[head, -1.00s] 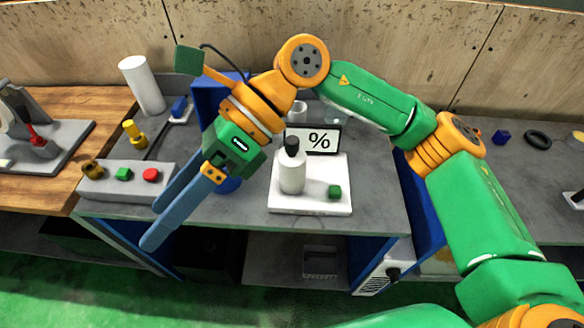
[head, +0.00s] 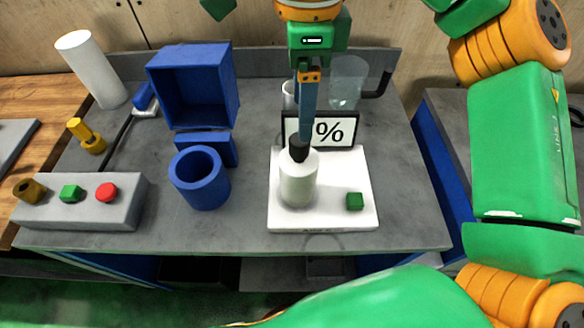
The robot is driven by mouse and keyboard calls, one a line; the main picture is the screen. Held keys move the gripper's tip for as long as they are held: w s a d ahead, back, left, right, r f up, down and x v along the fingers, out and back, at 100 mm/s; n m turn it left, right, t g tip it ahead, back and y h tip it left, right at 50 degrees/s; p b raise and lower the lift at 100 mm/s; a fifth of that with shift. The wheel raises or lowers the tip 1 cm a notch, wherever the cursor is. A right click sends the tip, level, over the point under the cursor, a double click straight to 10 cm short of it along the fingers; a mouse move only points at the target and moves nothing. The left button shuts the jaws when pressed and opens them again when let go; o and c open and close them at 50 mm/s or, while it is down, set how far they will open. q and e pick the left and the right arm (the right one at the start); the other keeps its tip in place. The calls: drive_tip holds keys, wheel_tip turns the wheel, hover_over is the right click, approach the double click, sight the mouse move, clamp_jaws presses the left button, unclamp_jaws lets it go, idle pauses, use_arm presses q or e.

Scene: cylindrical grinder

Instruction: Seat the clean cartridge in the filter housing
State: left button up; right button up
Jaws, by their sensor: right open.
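A plain white cylinder (head: 90,68), which looks like the cartridge, stands at the back left of the grey bench. An open-topped blue cylinder (head: 200,180), which looks like the filter housing, stands left of centre; its visible inside looks empty. An open blue box (head: 194,86) is behind it. My right gripper (head: 304,138) points down by the black cap of a white bottle (head: 298,180). Its fingers show edge-on and overlap, so the gap between them is hidden; it is open. I cannot tell whether it touches the cap. My left gripper is out of view.
The bottle stands on a white plate (head: 335,217) with a green button and a "%" display (head: 332,130) behind. A clear container (head: 345,82) is behind that. A button box (head: 120,205) and a yellow knob (head: 85,135) are at left. Bare bench lies right of the plate.

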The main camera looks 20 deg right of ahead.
sight(298, 171)
drive_tip(key=f, duration=0.7)
drive_tip(key=shift+s+a, duration=0.1)
drive_tip(key=shift+a, duration=0.1)
drive_tip(key=shift+s, duration=0.15)
clamp_jaws()
idle(0.9)
